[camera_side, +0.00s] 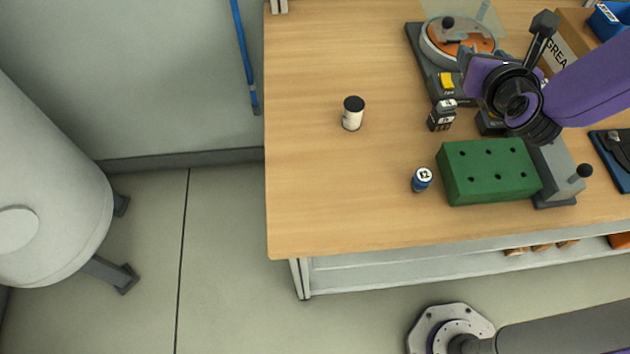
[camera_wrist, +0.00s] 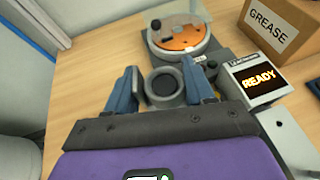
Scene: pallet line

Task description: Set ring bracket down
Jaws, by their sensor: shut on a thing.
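The ring bracket (camera_wrist: 163,94) shows in the wrist view as a dark grey ring with a round opening. It sits between the two blue-grey fingers of my gripper (camera_wrist: 160,74), which is shut on it. Its underside is hidden, so I cannot tell whether it touches anything below.
A device with an orange disc (camera_wrist: 182,34) stands beyond the ring. A box with a READY screen (camera_wrist: 255,80) and a GREASE carton (camera_wrist: 272,28) are right. A green block with holes (camera_side: 488,172), a blue-sided can (camera_side: 422,180) and a black-lidded jar (camera_side: 353,115) stand nearby. The table's left side is clear.

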